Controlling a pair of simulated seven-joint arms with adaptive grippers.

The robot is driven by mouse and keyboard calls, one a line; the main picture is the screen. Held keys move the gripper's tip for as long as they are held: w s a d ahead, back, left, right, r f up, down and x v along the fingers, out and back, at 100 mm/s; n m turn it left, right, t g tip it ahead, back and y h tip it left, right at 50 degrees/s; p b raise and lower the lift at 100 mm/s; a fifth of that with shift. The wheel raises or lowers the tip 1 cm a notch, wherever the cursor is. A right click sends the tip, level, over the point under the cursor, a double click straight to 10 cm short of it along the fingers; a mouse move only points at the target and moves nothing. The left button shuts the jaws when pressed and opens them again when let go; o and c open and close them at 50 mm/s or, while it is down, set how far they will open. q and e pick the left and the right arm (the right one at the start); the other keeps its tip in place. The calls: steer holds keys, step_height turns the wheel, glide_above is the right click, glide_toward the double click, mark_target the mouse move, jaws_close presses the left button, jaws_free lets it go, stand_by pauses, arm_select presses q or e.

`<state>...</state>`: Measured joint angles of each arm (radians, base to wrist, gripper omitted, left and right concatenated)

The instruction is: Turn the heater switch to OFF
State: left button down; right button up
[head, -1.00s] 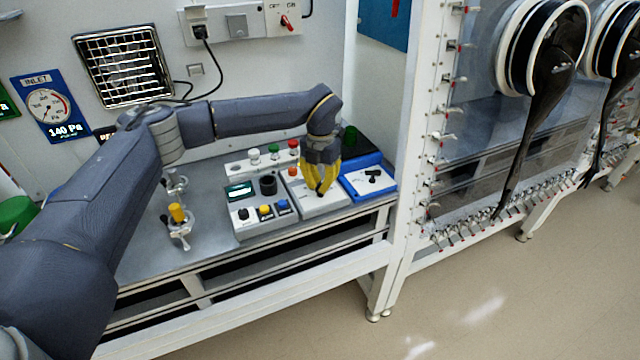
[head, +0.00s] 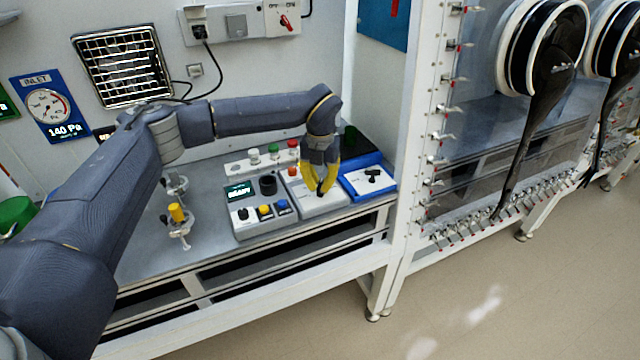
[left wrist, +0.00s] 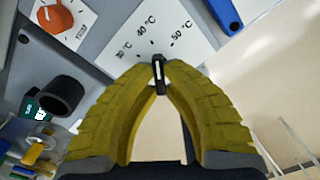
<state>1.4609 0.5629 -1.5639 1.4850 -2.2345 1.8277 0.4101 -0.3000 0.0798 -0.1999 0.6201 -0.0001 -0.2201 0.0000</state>
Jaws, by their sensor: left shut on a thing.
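A white control box (head: 318,207) stands on the bench in the head view. In the left wrist view this knob (left wrist: 56,18) is at the top left, apart from my fingers. My left gripper (head: 321,188) is shut on a narrow black dial knob (left wrist: 158,75) on the same box. Temperature marks, 40 °C and 50 °C among them, fan around this dial. A red rotary switch (head: 285,21) sits on the wall panel, its lettering unclear. My right gripper is out of view.
A box with a display and several knobs (head: 242,217) stands left of my gripper, a blue-framed box (head: 368,180) right. Red, green and white caps (head: 274,153) stand in a rack behind. A white post (head: 403,150) bounds the right side.

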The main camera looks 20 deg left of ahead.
mark_target(320, 184)
arm_select(q)
steer(key=c, duration=1.5)
jaws_free()
step_height(320, 184, up, 12)
